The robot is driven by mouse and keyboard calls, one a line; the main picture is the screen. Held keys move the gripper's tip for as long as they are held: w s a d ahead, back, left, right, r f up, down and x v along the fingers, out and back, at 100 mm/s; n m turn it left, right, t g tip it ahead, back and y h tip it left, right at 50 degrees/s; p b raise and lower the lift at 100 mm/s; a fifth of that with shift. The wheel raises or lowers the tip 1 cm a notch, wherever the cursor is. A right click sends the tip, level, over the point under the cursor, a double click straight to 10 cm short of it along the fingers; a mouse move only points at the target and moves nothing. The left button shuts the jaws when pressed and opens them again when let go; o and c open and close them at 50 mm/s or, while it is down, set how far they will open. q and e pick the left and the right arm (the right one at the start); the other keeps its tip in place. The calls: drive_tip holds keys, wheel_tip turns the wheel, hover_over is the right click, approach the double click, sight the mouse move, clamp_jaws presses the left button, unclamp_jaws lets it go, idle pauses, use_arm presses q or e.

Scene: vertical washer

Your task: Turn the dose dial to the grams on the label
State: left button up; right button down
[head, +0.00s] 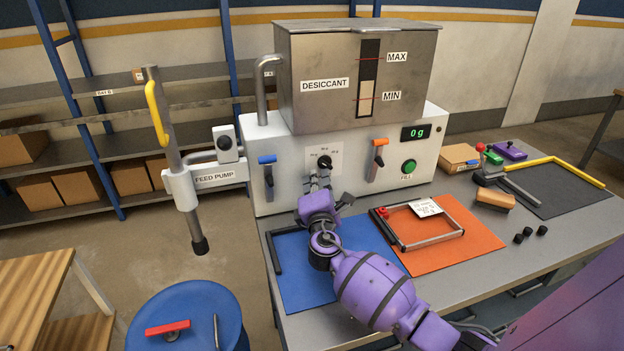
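The black dose dial (325,162) sits on a white scale plate on the front of the white dosing machine (432,150). Gram marks surround the dial, but they are too small to read surely. The display (415,132) reads 0 g. My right gripper (319,177) is just below and in front of the dial, fingers pointing at it. I cannot tell whether the fingers touch the dial or how far they are apart. A white label (426,207) lies by the frame on the orange mat; its print is too small to read. My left gripper is not in view.
A blue-handled lever (267,168) and an orange-handled lever (378,158) flank the dial. A green FILL button (408,166) is at right. The desiccant hopper (350,75) stands above. A blue mat (305,275) lies under my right arm. A blue drum (190,315) stands at lower left.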

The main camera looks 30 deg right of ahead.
drive_tip(key=shift+s+d+f+n+t+y+b, duration=0.1)
drive_tip(key=shift+d+f+n+t+b, duration=0.2)
drive_tip(key=shift+n, duration=0.75)
drive_tip(key=shift+d+f+n+t+y+b, duration=0.2)
drive_tip(key=shift+n+b, duration=0.25)
drive_tip(key=shift+n, duration=0.55)
drive_tip(key=shift+s+d+f+n+t+b, duration=0.1)
drive_tip(key=shift+d+f+n+t+b, duration=0.2)
drive_tip(key=shift+n, duration=0.75)
drive_tip(key=shift+d+r, duration=0.1)
drive_tip(key=shift+r, duration=0.05)
